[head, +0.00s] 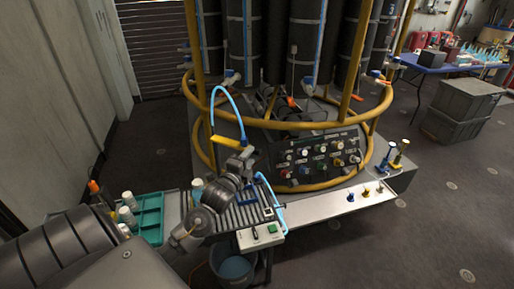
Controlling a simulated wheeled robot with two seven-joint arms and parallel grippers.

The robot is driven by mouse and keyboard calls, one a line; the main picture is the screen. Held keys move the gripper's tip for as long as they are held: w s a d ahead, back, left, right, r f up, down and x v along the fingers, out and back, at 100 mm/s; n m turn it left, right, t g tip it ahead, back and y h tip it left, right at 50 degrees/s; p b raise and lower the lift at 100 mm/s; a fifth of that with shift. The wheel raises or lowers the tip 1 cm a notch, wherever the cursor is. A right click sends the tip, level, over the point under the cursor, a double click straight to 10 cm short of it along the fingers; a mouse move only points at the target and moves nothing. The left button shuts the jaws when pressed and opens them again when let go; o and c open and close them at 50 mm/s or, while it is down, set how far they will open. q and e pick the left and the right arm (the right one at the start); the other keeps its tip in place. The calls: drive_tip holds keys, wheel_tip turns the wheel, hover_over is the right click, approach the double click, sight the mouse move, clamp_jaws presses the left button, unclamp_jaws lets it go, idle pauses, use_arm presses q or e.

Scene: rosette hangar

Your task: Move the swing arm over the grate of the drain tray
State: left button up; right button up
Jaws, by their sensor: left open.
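The drain tray's slatted grey grate (247,214) lies on the bench in the middle of the view. What looks like the swing arm is a short yellow-orange bar (226,142) with a light blue hose (222,92) arching above it and a blue piece at its right end. It stands at the grate's far left side, beyond my arm. My left gripper (247,154) reaches over the grate and is open, close to the bar's right end. I cannot tell if they touch. My left arm hides part of the grate. My right gripper is out of view.
A teal tray (150,214) with white-capped bottles stands left of the grate. A switch box (262,236) is at the grate's front, above a blue bucket (235,268). A knobbed control panel (318,158) and yellow rails (290,124) stand behind.

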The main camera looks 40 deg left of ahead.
sight(253, 153)
use_arm(q)
drive_tip(key=x, duration=0.6)
drive_tip(key=shift+w+a+p, duration=0.1)
drive_tip(key=shift+w+p, duration=0.2)
clamp_jaws()
